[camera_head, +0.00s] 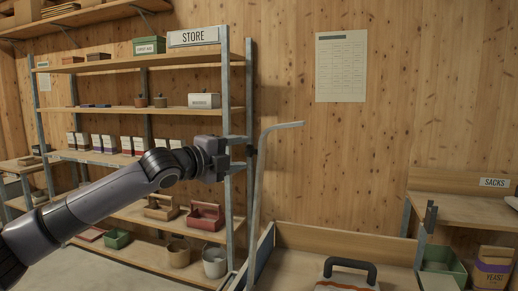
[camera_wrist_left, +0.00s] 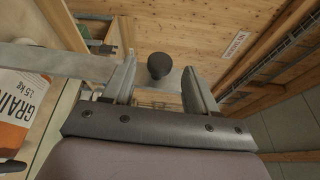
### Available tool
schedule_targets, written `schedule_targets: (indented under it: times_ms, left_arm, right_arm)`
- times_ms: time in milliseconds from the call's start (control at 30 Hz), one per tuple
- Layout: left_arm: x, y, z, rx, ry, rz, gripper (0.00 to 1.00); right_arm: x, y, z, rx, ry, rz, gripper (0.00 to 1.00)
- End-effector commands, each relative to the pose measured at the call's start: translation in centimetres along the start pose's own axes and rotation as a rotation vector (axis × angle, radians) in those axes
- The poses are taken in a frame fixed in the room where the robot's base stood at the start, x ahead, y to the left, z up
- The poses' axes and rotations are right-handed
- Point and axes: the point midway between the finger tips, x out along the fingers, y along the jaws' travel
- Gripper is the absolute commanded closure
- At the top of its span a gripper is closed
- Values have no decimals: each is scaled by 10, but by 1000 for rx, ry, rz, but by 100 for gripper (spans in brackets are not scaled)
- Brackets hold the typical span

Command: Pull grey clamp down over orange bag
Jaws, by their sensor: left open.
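The grey clamp (camera_head: 262,165) is a bent bar standing up at the left side of the bin (camera_head: 325,238), its top bending right. My left gripper (camera_head: 242,150) is open beside the upright part. In the left wrist view a round black knob (camera_wrist_left: 159,66) shows between and beyond the open fingers (camera_wrist_left: 158,85). A grey bar (camera_wrist_left: 55,59), seemingly the clamp, runs in from the left there. The white and orange bag (camera_wrist_left: 22,108), marked GRAIN, is at the left of that view. In the head view only the bag's top (camera_head: 347,286) shows. My right gripper is out of view.
A black curved handle (camera_head: 350,266) stands over the bag. A store shelf (camera_head: 150,108) with boxes and tins stands behind my left arm.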

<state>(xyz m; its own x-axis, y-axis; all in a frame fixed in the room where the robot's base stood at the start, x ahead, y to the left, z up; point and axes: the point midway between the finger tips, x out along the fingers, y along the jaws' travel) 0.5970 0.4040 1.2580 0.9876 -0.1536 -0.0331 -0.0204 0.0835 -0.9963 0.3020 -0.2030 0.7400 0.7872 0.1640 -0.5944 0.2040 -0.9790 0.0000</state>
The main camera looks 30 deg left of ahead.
Motion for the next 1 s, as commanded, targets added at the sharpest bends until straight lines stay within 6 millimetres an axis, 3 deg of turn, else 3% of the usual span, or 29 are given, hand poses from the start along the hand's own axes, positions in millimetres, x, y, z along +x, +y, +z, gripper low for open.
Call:
schedule_targets:
  times_ms: [400, 867, 1000]
  left_arm:
    - [52, -2, -1, -2, 1, -1, 42]
    - [61, 0, -1, 2, 1, 0, 42]
    - [61, 0, -1, 1, 1, 0, 85]
  right_arm:
    - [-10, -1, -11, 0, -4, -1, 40]
    - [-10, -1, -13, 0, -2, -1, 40]
    - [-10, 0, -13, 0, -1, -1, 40]
